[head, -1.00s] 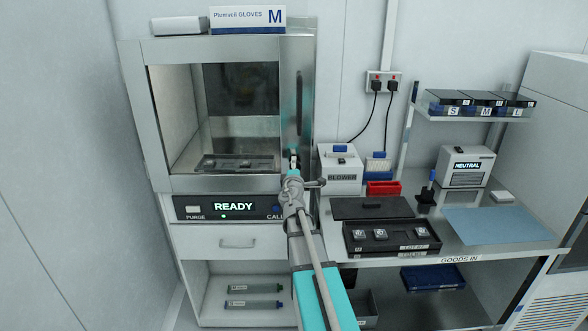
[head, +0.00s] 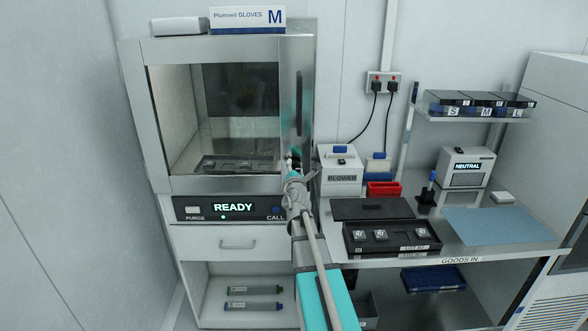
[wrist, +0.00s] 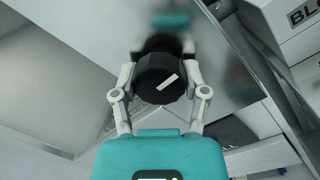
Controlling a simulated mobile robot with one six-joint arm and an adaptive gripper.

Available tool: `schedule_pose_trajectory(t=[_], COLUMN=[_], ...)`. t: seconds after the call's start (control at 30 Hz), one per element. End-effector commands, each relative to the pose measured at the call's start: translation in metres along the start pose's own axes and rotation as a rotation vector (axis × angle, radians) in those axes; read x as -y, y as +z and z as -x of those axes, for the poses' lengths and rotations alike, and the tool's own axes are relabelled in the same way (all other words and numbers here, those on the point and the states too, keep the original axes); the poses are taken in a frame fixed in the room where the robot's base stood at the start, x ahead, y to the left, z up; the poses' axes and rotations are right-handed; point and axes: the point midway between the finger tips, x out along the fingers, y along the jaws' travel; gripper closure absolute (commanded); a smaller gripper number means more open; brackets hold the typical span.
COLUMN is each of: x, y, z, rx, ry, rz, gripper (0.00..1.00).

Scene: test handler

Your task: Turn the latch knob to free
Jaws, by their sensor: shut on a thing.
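The latch knob (wrist: 160,80) is round and black with a white mark line on its face, and the line sits at a slant in the wrist view. My gripper (wrist: 159,70) has one finger on each side of the knob and is shut on it. In the head view my gripper (head: 291,163) is at the right front post of the test handler (head: 298,110), beside its chamber opening, and mostly hides the knob. The handler's display (head: 233,207) reads READY with a green light below.
A blower box (head: 341,173) stands close to the right of my gripper. The goods-in bench (head: 480,252) holds a black tray (head: 390,240), a red bin (head: 383,188) and a blue mat (head: 497,225). A drawer (head: 236,243) is shut under the display.

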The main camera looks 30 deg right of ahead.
Motion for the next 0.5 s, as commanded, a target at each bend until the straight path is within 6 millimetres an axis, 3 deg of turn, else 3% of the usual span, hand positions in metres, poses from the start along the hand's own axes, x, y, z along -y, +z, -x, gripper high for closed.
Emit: schedule_pose_trajectory(t=[0.4,0.43,0.5], x=[-0.0002,-0.0002,-0.0002], y=[0.0,0.0,0.0], z=[-0.0008,-0.0008,-0.0008], rx=[0.0,0.0,0.0], ry=[0.001,0.001,0.001], rz=[0.013,0.013,0.012], gripper=[0.9,0.4,0.27])
